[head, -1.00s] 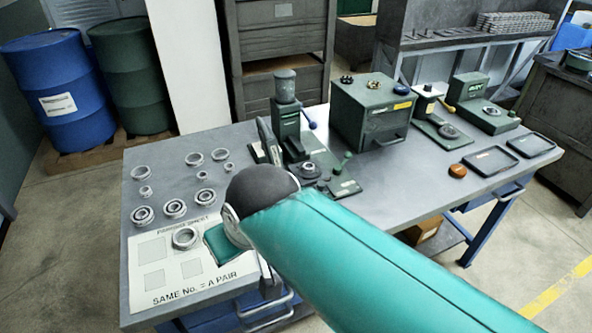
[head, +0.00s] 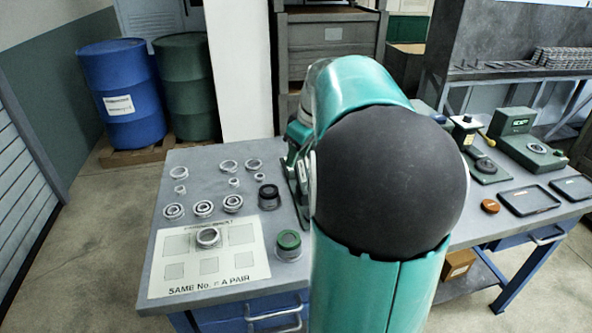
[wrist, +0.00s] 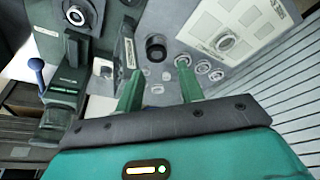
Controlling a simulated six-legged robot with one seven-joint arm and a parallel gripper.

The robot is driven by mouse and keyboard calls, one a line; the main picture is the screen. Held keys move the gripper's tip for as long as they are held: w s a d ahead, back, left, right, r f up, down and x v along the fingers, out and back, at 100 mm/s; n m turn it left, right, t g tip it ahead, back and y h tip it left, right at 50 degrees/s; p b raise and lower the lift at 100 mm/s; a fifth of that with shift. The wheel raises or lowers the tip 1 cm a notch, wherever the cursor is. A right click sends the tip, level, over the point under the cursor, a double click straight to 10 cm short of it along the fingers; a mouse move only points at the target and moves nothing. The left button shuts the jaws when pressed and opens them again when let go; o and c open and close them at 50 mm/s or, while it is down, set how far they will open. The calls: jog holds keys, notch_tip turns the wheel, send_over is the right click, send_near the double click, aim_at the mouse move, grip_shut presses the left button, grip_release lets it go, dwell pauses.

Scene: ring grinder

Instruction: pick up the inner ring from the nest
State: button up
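My gripper (wrist: 159,68) is open, with its two green fingers apart and nothing seen between them but the bench beyond. In the wrist view, a pale ring (wrist: 75,15) sits on a round seat on a dark green machine at the upper left, well away from the fingers. I cannot tell its inner ring from its seat. A dark green column (wrist: 68,85) and a blue-knobbed lever (wrist: 36,64) stand below it. In the head view my arm hides this machine and the fingers.
Several loose rings (head: 202,208) stand on the bench at the left. Another ring (head: 208,237) is on the printed sheet (head: 160,285). A black cup (head: 268,196) and a green-topped cup (head: 288,244) are close to my arm. Trays (head: 529,200) lie at the right.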

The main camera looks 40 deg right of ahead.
jog(key=s+d+f+n, duration=0.1)
jog(key=s+d+f, duration=0.2)
jog(key=d, duration=0.6)
jog(key=s+d+f, duration=0.2)
jog(key=d+f, duration=0.1)
jog(key=d, duration=0.7)
jog(key=shift+t+y, duration=0.3)
jog(key=shift+y, duration=0.1)
jog(key=x, duration=0.7)
jog(key=shift+f, duration=0.45)
jog(key=shift+x, duration=3)
jog(key=shift+w+r, duration=0.1)
jog(key=c, duration=0.6)
